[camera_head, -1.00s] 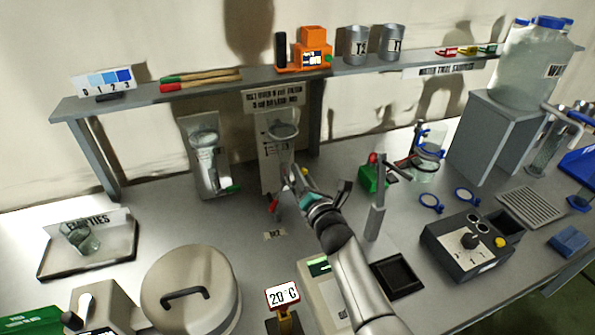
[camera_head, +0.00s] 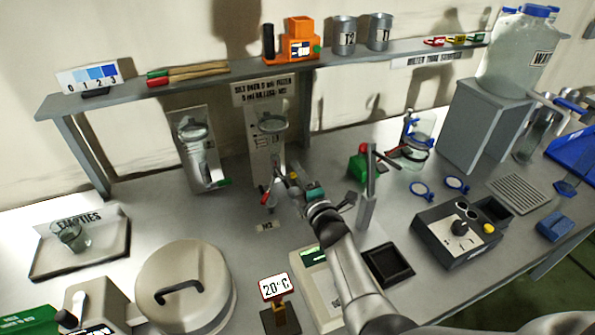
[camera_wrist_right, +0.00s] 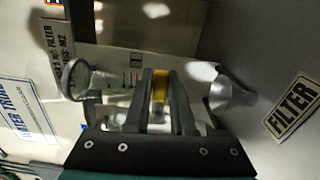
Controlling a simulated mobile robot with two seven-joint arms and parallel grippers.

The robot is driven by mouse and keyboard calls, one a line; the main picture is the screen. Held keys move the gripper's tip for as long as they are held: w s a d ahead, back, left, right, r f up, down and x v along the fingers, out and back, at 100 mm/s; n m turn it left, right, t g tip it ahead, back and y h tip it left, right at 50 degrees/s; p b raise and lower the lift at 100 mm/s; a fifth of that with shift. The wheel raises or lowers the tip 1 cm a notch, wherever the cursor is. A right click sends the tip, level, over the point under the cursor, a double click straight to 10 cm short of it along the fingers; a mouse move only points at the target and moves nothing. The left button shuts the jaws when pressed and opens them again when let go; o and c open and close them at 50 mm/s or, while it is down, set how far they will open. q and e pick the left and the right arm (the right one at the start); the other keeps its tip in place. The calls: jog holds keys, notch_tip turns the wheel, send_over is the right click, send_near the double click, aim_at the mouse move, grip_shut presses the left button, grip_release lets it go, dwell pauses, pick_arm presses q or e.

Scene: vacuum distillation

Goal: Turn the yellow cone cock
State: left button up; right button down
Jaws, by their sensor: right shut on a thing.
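The yellow cone cock (camera_wrist_right: 160,88) shows in the right wrist view as a yellow band between the two dark fingers. My right gripper (camera_wrist_right: 160,100) is shut on it. In the head view my right gripper (camera_head: 287,184) is at the lower part of the glass filter apparatus (camera_head: 271,124) on its upright board. The cock is mostly hidden there by the fingers. A red-tipped part (camera_head: 264,196) hangs just left of the gripper. My left gripper is not in view.
A second glass apparatus (camera_head: 195,150) stands to the left. A grey post (camera_head: 368,190) stands close to the right of my right wrist. A shelf (camera_head: 225,80) runs above. A balance (camera_head: 322,283) and a 20 °C sign (camera_head: 275,287) are in front.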

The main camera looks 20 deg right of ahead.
jog(key=shift+f+m, duration=0.25)
jog(key=shift+m, duration=0.25)
jog(key=c, duration=0.8)
grip_release()
jog(key=shift+o, duration=0.2)
jog(key=shift+r, duration=0.1)
notch_tip(320, 180, up, 20)
jog(key=p, duration=1.2)
